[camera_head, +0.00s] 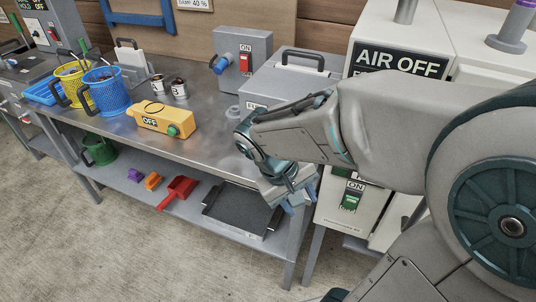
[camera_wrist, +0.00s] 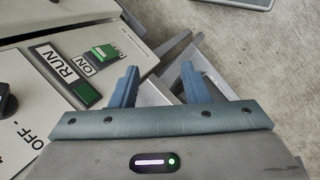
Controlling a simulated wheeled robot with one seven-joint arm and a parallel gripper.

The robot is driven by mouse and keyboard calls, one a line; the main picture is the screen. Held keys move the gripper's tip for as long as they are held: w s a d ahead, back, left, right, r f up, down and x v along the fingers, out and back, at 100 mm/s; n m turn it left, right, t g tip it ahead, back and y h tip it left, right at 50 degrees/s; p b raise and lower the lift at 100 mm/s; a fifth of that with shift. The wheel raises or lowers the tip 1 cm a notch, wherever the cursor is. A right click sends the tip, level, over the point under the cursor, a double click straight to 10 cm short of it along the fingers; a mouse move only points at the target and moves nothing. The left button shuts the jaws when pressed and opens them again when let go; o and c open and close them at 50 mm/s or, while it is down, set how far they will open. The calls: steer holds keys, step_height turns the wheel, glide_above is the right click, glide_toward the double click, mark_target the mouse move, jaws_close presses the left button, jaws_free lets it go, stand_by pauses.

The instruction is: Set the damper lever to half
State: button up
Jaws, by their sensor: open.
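I cannot make out a damper lever for certain in either view. The white machine's AIR OFF sign (camera_head: 401,61) shows at the upper right of the head view. The wrist view shows a panel with a green RUN button (camera_wrist: 86,94), a green ON switch (camera_wrist: 106,52) and part of a black knob (camera_wrist: 5,100). My gripper (camera_head: 296,203) is open and empty at the right end of the bench. In the wrist view my gripper (camera_wrist: 159,72) is just right of the panel.
The steel bench (camera_head: 213,135) carries a yellow OFF box (camera_head: 163,119), blue basket (camera_head: 107,90), yellow basket (camera_head: 72,72) and grey box with a red switch (camera_head: 243,58). A red scoop (camera_head: 179,190) and dark tray (camera_head: 237,211) lie on the lower shelf. Front floor is clear.

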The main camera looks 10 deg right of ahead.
steer(key=w+a+f+n+t+h+b, duration=0.3)
steer(key=w+a+f+h+b, duration=0.1)
steer(key=w+f+h+b, duration=0.3)
steer(key=w+a+r+n+t+h+b, duration=0.1)
steer(key=w+a+r+t+h+b, duration=0.25)
steer(key=a+t, duration=0.4)
steer(key=shift+g, duration=0.45)
steer(key=b+x, duration=0.1)
steer(key=x, duration=0.8)
steer(key=w+b+x, duration=0.1)
steer(key=x, duration=0.3)
steer(key=shift+w+a+f+b, duration=0.1)
steer(key=shift+a+f+b, duration=0.1)
steer(key=shift+b, duration=0.1)
jaws_close()
